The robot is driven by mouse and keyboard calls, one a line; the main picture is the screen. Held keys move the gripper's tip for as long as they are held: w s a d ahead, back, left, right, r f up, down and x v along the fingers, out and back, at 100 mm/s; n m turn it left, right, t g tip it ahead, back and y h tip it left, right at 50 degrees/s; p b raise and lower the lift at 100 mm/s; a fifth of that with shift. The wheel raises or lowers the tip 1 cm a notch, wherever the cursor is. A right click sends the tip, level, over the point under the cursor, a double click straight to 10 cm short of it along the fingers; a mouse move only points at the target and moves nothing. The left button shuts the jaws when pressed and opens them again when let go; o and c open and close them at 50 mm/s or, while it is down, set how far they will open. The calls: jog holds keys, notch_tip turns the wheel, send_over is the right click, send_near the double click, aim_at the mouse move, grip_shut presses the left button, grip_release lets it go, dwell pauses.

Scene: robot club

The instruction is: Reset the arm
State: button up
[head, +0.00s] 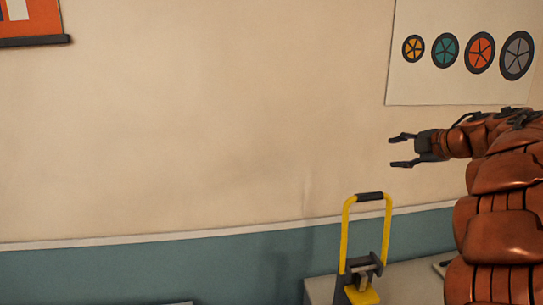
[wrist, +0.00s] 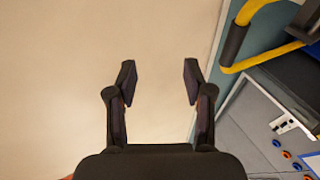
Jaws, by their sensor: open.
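My gripper (head: 402,150) is in the right half of the head view, at the end of my raised, folded reddish-brown arm. Its two dark fingers point left and are apart with nothing between them. In the wrist view my gripper (wrist: 157,82) is also open and empty, with the plain cream wall (wrist: 50,70) behind it. It appears to touch nothing.
A yellow-framed device with a black grip (head: 369,196) stands on a grey surface (head: 412,283) below my gripper. The wrist view shows its yellow frame (wrist: 262,58) and small orange and blue round pieces (wrist: 286,154). A poster with coloured wheels (head: 440,85) hangs on the wall.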

jog(key=d+r+m+t+h, duration=0.4)
jog(key=r+m+t+h, duration=0.3)
jog(key=r, duration=0.7)
jog(key=s+d+m+g+h, duration=0.2)
jog(key=s+d+m+h, duration=0.3)
jog(key=s+m+h, duration=0.15)
jog(key=s+a+f+m+g+y, duration=0.1)
jog(key=s+a+f+m+g, duration=0.25)
jog(key=s+f, duration=0.45)
jog(key=s+a+f+m+g+y+b, duration=0.15)
jog(key=s+f+g, duration=0.3)
jog(key=f, duration=0.75)
jog(key=s+a+f+m+g, duration=0.35)
jog(key=s+f, duration=0.35)
jog(key=f, duration=0.3)
jog(key=s+a+f+g+y, duration=0.3)
jog(key=s+a+f, duration=0.3)
jog(key=s+a, duration=0.3)
jog(key=s+a+f+n+g+y, duration=0.1)
jog(key=s+a+f+g, duration=0.3)
jog(key=s, duration=0.8)
jog(key=a+f+y, duration=0.1)
jog(key=a+f, duration=0.1)
jog(key=a, duration=0.2)
jog(key=shift+a+f+y, duration=0.25)
jog(key=shift+a+y, duration=0.15)
